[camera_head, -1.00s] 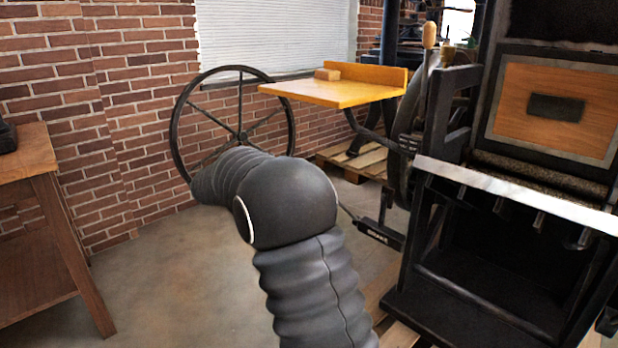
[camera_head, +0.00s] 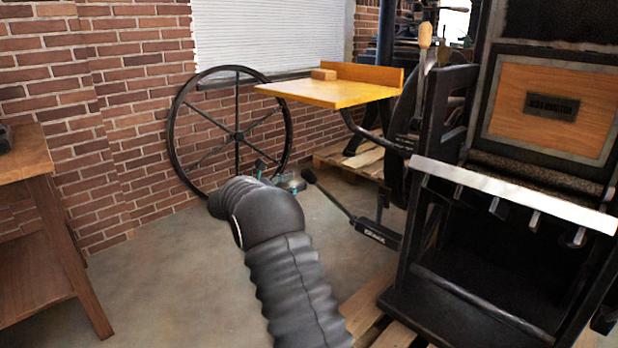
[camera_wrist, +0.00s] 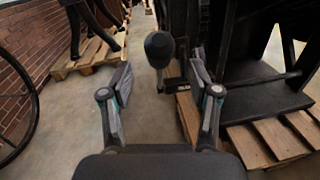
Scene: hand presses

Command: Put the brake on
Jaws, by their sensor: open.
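The brake is a dark lever with a round black knob (camera_head: 309,176) on a thin rod. The rod slopes down right to a labelled black block (camera_head: 377,235) on the press's left side. My gripper (camera_head: 279,174) is partly hidden behind my arm, just left of the knob. In the wrist view my gripper (camera_wrist: 162,72) is open and empty. The knob (camera_wrist: 159,47) shows ahead, between the two spread fingers in the picture. I cannot tell how far ahead it is. No contact shows.
The black press (camera_head: 480,282) stands on wooden pallets (camera_head: 362,308) at right. A yellow board (camera_head: 335,92) juts out above the lever. A large spoked wheel (camera_head: 236,134) stands by the brick wall. A wooden table (camera_head: 50,225) is at left. Floor between is clear.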

